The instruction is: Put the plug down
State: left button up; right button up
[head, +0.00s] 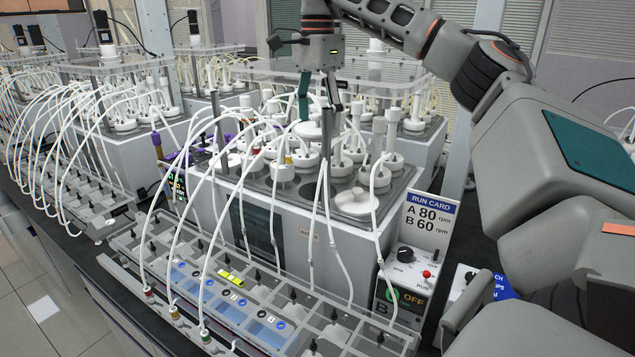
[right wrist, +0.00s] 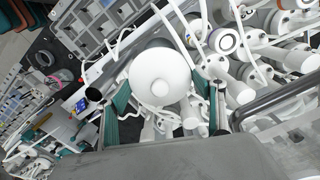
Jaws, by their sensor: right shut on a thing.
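My right gripper (head: 319,106) hangs from the top over the middle reactor bath, fingers pointing down. It is shut on the plug, a white round piece (head: 308,129) at its fingertips, above the crowded bottle tops. In the right wrist view, a white disc with a small centre knob (right wrist: 160,80) shows between the teal fingers of the gripper (right wrist: 166,112). Whether the plug's underside touches anything is hidden. My left gripper is not in view.
White bottles and tubes crowd the bath (head: 385,215). A round white lid (head: 355,203) lies at its front right corner. White hoses loop down to the rack (head: 255,300) in front. A run card (head: 430,218) and control box (head: 407,272) stand at right.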

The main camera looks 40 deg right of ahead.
notch_tip(320, 180, down, 15)
jog(key=shift+s+f, duration=0.1)
dwell(0.5)
jog(key=shift+f, duration=0.15)
jog(key=shift+s+a+f, duration=0.15)
jog(key=shift+s+f, duration=0.1)
jog(key=shift+f, duration=0.2)
jog(key=c, duration=0.5)
jog(key=o, duration=1.4)
jog(key=shift+o, duration=1.1)
jog(key=shift+w+f, duration=0.2)
jog(key=shift+w, duration=0.15)
jog(key=shift+r, duration=0.15)
